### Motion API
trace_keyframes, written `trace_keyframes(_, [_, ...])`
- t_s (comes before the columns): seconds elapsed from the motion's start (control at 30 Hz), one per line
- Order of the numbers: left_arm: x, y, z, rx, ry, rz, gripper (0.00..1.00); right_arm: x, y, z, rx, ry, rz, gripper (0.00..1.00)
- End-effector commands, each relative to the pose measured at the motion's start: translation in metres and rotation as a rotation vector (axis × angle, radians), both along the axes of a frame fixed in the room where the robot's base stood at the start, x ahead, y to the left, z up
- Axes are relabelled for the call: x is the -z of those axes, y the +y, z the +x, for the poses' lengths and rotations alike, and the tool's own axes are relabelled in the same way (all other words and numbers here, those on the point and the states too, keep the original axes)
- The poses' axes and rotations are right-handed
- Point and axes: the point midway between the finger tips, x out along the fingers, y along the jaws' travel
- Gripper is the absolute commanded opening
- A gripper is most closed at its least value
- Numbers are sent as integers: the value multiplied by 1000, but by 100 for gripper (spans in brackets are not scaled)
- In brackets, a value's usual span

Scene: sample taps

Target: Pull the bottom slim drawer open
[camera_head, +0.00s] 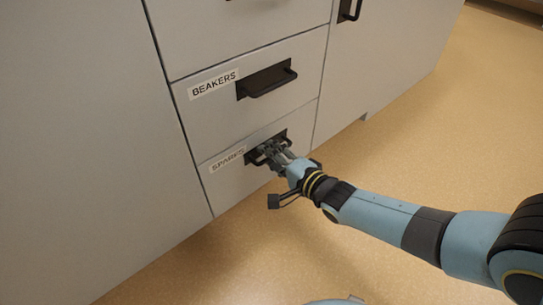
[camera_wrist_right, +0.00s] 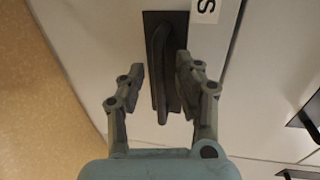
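The bottom slim drawer (camera_head: 232,183) is a pale front labelled SPARES, low in the cabinet in the head view. It looks flush with the cabinet. Its dark bar handle (camera_wrist_right: 157,60) sits on a black plate and shows upright in the right wrist view. My right gripper (camera_head: 272,153) is at this handle, partly covering it in the head view. In the right wrist view the gripper (camera_wrist_right: 160,75) is open, with one finger on each side of the handle bar and gaps visible. My left gripper is in neither view.
The BEAKERS drawer (camera_head: 296,87), with its own dark handle (camera_head: 268,83), is directly above. A plain cabinet panel (camera_head: 90,150) is at the left and a door (camera_head: 385,60) at the right. The tan floor (camera_head: 430,150) in front is clear.

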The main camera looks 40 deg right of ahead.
Motion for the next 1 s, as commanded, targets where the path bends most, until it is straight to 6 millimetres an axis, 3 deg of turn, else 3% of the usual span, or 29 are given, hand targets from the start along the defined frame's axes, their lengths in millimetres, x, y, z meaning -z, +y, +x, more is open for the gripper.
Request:
trace_keyframes(0.07, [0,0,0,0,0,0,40,0,0,0,0,0,0,32])
trace_keyframes(0.3, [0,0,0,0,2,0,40,0,0,0,0,0,0,1])
trace_keyframes(1.0, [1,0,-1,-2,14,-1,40,0,-1,-7,0,3,0,0])
